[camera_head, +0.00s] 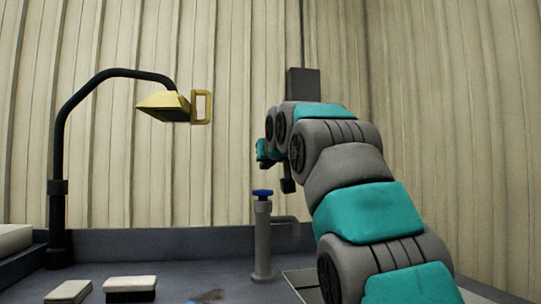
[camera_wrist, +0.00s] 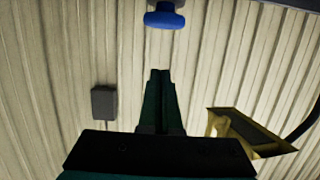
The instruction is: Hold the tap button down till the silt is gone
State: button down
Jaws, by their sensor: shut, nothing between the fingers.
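The tap (camera_head: 262,240) is a grey upright post with a spout to the right and a blue button (camera_head: 262,194) on top. The button also shows at the top edge of the wrist view (camera_wrist: 164,17). My gripper (camera_wrist: 160,72) is shut and empty, its fingertips pointing toward the button with a visible gap between them. In the head view my arm reaches in from the right, its end above and near the tap; the fingertips are hard to make out there. A brown patch (camera_head: 207,296), perhaps silt, lies at the bottom edge. The area under the spout is partly hidden by my arm.
A yellow lamp (camera_head: 163,104) on a black bent pole (camera_head: 59,190) stands at the left. Two pale-topped blocks (camera_head: 130,284) (camera_head: 70,291) lie on the dark worktop (camera_head: 190,262). A dark box (camera_head: 303,84) is on the corrugated wall behind my arm.

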aim_at(263, 193)
jog(key=shift+x, duration=0.85)
jog(key=shift+f+b, duration=1.95)
jog(key=shift+f, duration=0.1)
jog(key=shift+s, duration=0.1)
